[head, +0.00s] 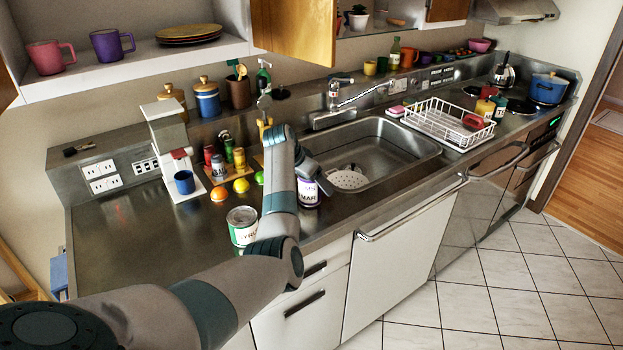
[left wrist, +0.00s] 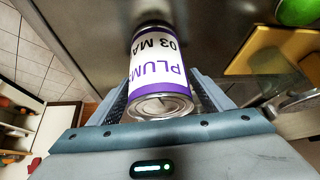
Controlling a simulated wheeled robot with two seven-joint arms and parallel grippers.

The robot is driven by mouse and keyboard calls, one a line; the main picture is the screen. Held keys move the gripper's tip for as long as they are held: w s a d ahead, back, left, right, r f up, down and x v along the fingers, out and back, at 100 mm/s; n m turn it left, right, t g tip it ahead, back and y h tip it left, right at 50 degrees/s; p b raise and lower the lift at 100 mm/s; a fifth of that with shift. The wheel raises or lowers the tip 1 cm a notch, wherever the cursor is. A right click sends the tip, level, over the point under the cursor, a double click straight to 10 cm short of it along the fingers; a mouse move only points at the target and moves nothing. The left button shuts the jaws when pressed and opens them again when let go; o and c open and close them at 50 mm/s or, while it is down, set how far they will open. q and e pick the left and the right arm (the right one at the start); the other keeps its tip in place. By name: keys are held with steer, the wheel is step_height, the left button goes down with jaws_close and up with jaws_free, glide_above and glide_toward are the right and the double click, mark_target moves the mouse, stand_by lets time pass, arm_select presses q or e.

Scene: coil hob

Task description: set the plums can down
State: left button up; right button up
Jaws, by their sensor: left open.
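The plums can (head: 308,193), white with a purple band, is upright at the counter's front edge, left of the sink. It appears to rest on the counter, though its base is hard to make out. In the left wrist view the can (left wrist: 158,65) shows its "PLUM" label and metal lid. My left gripper (head: 314,180) is over it, with its open fingers (left wrist: 162,88) on either side of the can. The arm hides part of the gripper in the head view. My right gripper is not in view.
A green-and-white can (head: 242,226) stands left of my forearm. Fruit, including a yellow one (head: 241,185), and a spice board lie behind. The sink (head: 375,150) is to the right. The counter at the left (head: 130,240) is clear.

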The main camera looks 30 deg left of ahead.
arm_select(q)
steer(key=shift+r, duration=0.15)
steer(key=shift+s+a+r, duration=0.1)
steer(key=shift+s+r, duration=0.05)
steer(key=shift+r, duration=0.05)
steer(key=b+v, duration=0.2)
steer(key=v, duration=0.9)
steer(key=shift+r+b, duration=0.2)
steer(key=shift+b, duration=0.15)
steer(key=shift+s, duration=0.1)
